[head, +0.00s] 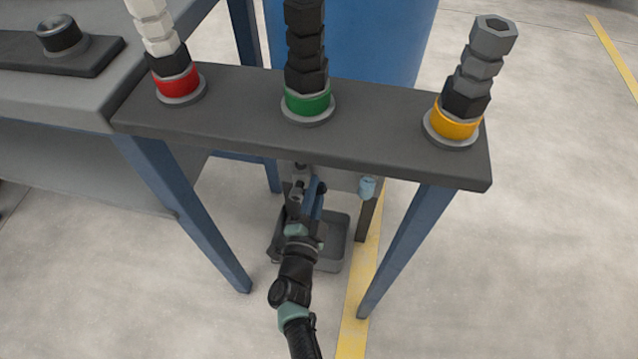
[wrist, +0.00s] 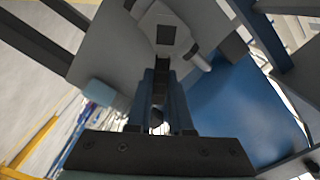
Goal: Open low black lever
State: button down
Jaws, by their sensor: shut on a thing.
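My gripper (head: 308,195) is reached in low under the dark rack in the head view, with my arm running up to it from the bottom edge. In the wrist view the two fingers of my gripper (wrist: 160,92) are closed together on the low black lever (wrist: 161,68), a narrow dark bar just below a pale valve body (wrist: 168,32) with a dark square at its middle. The fingers cover most of the lever. In the head view my gripper hides the lever, and its angle cannot be told.
The dark rack (head: 240,120) stands above my arm, with red-, green- and yellow-ringed pipe stacks on it. Its blue legs (head: 400,255) flank my arm. A grey tray (head: 333,245) is on the floor below. A light blue cap (head: 367,187) and a blue drum (head: 370,45) are close by.

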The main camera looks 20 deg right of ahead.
aim_at(295, 191)
jog(key=n+p, duration=0.1)
jog(key=a+r+n+p, duration=0.1)
jog(key=n, duration=0.1)
jog(key=shift+w+r, duration=0.2)
jog(key=shift+w, duration=0.05)
jog(key=n, duration=0.1)
jog(key=p, duration=0.1)
jog(key=a+n, duration=0.1)
jog(key=shift+w+r+n+p, duration=0.25)
jog(key=shift+w+n+p, duration=0.05)
jog(key=n, duration=0.2)
jog(key=shift+w+a+r+n+p, duration=0.15)
jog(key=shift+w+a+n+p, duration=0.15)
jog(key=shift+a+p, duration=0.1)
jog(key=shift+w+a+n, duration=0.2)
jog(key=shift+a+n, duration=0.05)
jog(key=shift+n, duration=0.45)
jog(key=shift+w+a+n, duration=0.15)
jog(key=shift+a+n, duration=0.1)
jog(key=shift+n, duration=0.45)
jog(key=c, duration=0.8)
grip_release()
jog(key=shift+p, duration=0.3)
